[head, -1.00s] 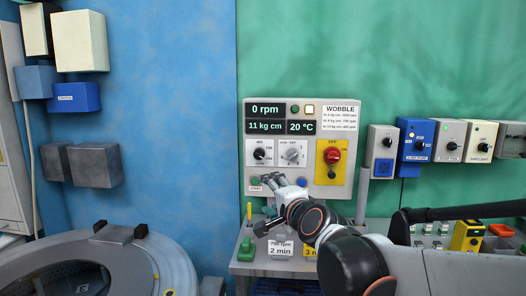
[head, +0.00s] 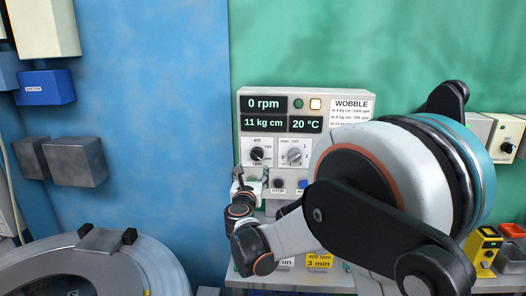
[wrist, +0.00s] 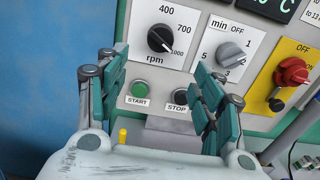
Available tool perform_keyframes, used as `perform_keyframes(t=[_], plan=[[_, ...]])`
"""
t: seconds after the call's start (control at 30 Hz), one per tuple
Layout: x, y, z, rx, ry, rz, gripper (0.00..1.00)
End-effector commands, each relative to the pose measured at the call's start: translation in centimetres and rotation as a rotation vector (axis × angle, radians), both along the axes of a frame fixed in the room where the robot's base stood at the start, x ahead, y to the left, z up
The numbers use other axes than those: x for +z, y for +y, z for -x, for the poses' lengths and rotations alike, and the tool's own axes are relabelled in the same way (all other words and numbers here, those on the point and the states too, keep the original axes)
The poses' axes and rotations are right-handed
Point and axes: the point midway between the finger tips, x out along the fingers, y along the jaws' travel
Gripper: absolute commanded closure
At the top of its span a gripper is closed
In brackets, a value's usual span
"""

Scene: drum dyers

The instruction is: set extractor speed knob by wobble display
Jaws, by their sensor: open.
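The extractor panel (head: 243,116) reads 0 rpm, 11 kg cm and 20 °C. Its WOBBLE table (head: 351,107) pairs kg cm ranges with speeds, partly hidden by my arm. The black rpm knob (head: 257,154) is marked 400, 700 and 1000. In the wrist view, the knob (wrist: 160,39) has its white pointer toward 1000, lower right. My gripper (head: 238,174) is open and empty, in front of the panel at the knob's lower left. In the wrist view, my gripper's fingers (wrist: 161,66) are spread, with the knob beyond their tips, apart from them.
A grey minute knob (wrist: 230,53) sits right of the rpm knob, and a red OFF switch (wrist: 291,72) further right. The green START button (wrist: 140,90) and dark STOP button (wrist: 180,96) lie below, between the fingers. The round drum (head: 150,262) stands at lower left.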

Motion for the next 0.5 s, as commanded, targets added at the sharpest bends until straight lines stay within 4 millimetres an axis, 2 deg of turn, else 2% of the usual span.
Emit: perform_keyframes(t=[0.17,0.5], plan=[[-0.2,-0.1,-1.8,-0.001,0.001,-0.002,0.39],[-0.2,-0.4,-8.5,-0.002,0.0,0.001,0.39]])
